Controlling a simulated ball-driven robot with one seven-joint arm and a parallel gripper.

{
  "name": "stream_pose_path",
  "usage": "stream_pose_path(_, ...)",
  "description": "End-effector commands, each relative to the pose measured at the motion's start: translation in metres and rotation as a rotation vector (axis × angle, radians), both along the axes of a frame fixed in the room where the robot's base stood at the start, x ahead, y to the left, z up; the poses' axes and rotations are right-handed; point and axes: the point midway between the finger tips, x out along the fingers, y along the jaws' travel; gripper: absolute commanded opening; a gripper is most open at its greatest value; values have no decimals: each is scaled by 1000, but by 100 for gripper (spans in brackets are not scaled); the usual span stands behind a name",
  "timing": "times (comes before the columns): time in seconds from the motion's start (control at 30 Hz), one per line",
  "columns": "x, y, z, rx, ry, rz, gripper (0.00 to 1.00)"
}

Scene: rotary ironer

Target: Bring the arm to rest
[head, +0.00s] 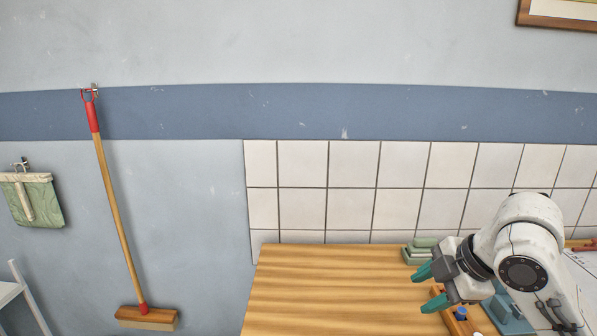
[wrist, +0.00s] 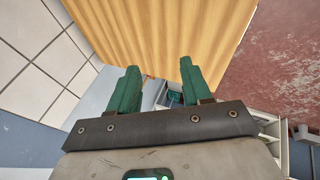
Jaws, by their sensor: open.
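My gripper (head: 430,286) has two teal fingers and shows at the lower right of the head view, at the end of my white arm. It points left over the right part of the wooden worktop (head: 330,290). Its fingers are apart with nothing between them. In the wrist view my gripper (wrist: 160,86) also shows its two teal fingers spread and empty, with the wooden worktop (wrist: 165,35) beyond them. My arm hides part of the right side of the worktop.
A tiled wall (head: 350,190) stands behind. A broom (head: 120,215) and a green cloth bag (head: 35,200) hang on the left. The worktop's left part is clear.

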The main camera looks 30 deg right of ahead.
Motion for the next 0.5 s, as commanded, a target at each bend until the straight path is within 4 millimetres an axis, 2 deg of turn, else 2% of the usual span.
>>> stream_pose_path(0.03,18,21,2,58,-51,-18,49)
stream_pose_path(0.2,55,69,4,243,-164,-141,49)
stream_pose_path(0.37,70,110,-14,420,-190,-280,49)
stream_pose_path(0.5,69,142,-44,549,-159,-416,49)
